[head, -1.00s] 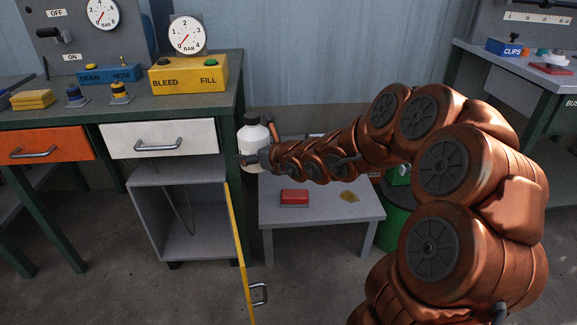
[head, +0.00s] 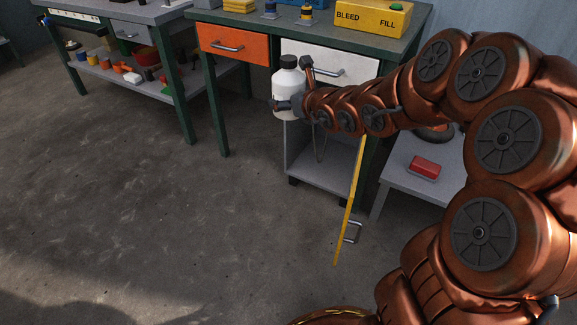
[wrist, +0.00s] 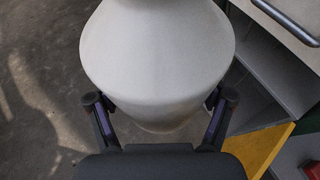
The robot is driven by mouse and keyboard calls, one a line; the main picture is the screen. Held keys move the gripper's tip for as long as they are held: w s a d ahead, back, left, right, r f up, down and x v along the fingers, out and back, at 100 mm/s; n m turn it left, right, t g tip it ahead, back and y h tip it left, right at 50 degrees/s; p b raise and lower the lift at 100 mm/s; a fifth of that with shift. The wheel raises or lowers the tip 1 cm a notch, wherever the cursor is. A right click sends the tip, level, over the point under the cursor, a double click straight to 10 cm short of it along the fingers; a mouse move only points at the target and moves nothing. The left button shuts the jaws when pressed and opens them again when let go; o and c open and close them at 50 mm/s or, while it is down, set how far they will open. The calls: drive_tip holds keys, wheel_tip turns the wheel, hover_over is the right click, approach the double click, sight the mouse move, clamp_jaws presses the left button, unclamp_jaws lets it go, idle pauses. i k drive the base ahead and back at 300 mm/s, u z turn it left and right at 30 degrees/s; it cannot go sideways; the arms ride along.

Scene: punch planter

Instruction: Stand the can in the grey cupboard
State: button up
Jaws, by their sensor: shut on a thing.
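The can (head: 286,92) is a white bottle-shaped container with a black cap, held upright in the air. My gripper (head: 290,105) is shut on it at its side. In the wrist view the can (wrist: 157,60) fills the upper middle, with the fingers of my gripper (wrist: 158,112) on both sides of it. The grey cupboard (head: 322,178) stands on the floor under the white drawer, its yellow-edged door (head: 352,200) swung open toward me. The can is in front of the cupboard, above its opening and to the left. My arm and the can hide part of the cupboard's upper part.
The workbench with an orange drawer (head: 232,46) and a white drawer (head: 345,62) is above the cupboard. A low grey table with a red block (head: 424,167) stands to the right. The floor (head: 130,210) at left is clear.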

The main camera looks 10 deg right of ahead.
sight(325, 171)
drive_tip(key=u, duration=1.65)
drive_tip(key=i, duration=3.2)
drive_tip(key=z, duration=3.55)
